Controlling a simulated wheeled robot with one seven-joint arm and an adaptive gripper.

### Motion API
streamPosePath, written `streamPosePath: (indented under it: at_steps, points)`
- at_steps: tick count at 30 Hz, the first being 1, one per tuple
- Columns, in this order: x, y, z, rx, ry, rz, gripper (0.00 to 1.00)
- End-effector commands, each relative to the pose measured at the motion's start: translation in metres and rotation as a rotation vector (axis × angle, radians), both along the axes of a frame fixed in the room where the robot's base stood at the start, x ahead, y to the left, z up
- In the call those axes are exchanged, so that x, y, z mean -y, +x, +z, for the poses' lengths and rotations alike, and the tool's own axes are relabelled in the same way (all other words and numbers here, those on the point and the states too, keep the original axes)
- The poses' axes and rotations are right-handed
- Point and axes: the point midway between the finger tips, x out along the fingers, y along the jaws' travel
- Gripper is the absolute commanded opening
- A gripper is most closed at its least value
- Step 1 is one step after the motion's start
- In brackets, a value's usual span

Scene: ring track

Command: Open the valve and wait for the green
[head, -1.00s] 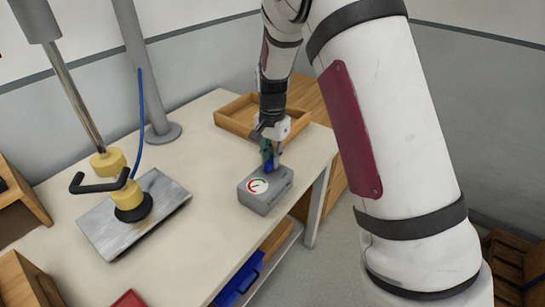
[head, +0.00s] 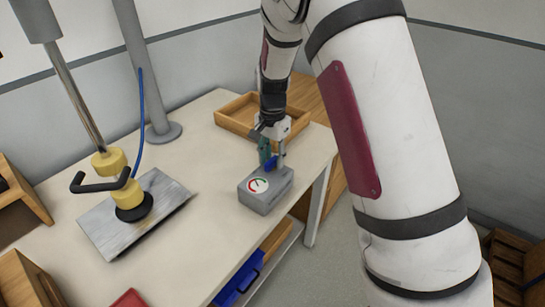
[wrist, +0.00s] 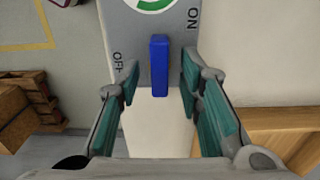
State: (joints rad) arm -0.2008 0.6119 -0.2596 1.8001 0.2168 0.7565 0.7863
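The valve is a grey box (head: 266,203) near the table's right edge in the head view. It has a round red-and-green gauge (head: 258,186) on top; the needle's reading is too small to tell. In the wrist view, a blue lever (wrist: 159,65) stands straight up the picture between the printed OFF on the left and ON on the right. My gripper (wrist: 161,80) is open, with one teal finger on each side of the lever and a visible gap to both. Only the lower part of the gauge (wrist: 154,4) shows there.
A wooden tray (head: 232,124) lies behind the box. A clamp with yellow collars and a black handle (head: 98,186) stands over a metal plate (head: 97,226) at left. Blue bins (head: 240,280) sit below the table edge. The white table between plate and box is clear.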

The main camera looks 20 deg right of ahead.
Motion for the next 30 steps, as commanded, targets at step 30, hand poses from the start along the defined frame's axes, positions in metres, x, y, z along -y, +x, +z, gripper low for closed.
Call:
streamPosePath:
  at_steps: [30]
  points:
    - [0.0, 0.0, 0.12, 0.0, 0.0, 0.0, 0.33]
